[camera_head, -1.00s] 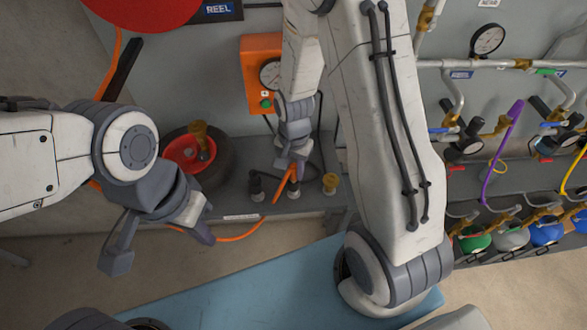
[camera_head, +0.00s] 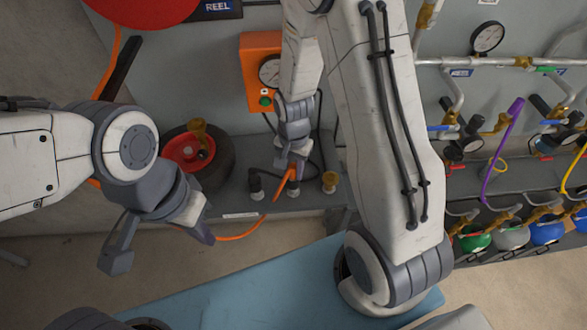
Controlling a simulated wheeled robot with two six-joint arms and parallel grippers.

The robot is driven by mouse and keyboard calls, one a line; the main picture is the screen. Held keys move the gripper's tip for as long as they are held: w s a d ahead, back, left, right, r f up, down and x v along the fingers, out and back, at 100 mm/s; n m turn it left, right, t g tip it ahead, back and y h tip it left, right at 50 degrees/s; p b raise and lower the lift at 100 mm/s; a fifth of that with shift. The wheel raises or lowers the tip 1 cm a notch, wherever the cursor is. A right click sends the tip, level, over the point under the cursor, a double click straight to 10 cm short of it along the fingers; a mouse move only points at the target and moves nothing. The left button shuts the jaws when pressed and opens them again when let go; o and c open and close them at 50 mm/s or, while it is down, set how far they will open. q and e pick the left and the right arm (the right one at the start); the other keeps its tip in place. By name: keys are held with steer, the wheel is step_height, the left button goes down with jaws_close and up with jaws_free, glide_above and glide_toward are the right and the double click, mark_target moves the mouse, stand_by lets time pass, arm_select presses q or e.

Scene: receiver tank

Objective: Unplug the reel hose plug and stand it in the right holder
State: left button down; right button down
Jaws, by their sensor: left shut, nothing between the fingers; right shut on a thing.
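My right gripper (camera_head: 291,168) is shut on the reel hose plug, low in front of the grey wall. The plug is mostly hidden by the fingers. Its orange hose (camera_head: 281,187) comes out just below them. Under the gripper, a dark fitting (camera_head: 293,188) stands on the grey shelf; whether the plug touches it I cannot tell. Another dark fitting (camera_head: 256,185) stands to its left and a brass fitting (camera_head: 330,182) to its right. I cannot tell which is the right holder. My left gripper (camera_head: 206,236) is shut and empty, near the shelf's front edge at left.
An orange box with a gauge (camera_head: 262,75) hangs above the fittings. A red and black wheel (camera_head: 190,152) with a brass part lies left of them. The red reel (camera_head: 140,8) is at the top. Pipes, valves and coloured hoses (camera_head: 500,150) fill the right side.

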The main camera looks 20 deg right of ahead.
steer(key=c, duration=0.6)
jaws_free()
steer(key=shift+s+a+f, duration=0.15)
steer(key=shift+f, duration=0.35)
steer(key=shift+s, duration=0.1)
steer(key=shift+d+r, duration=0.2)
steer(key=shift+r, duration=0.25)
steer(key=r, duration=1)
steer(key=shift+w+a+r, duration=0.2)
steer(key=shift+w+r, duration=0.05)
steer(key=shift+r, duration=0.05)
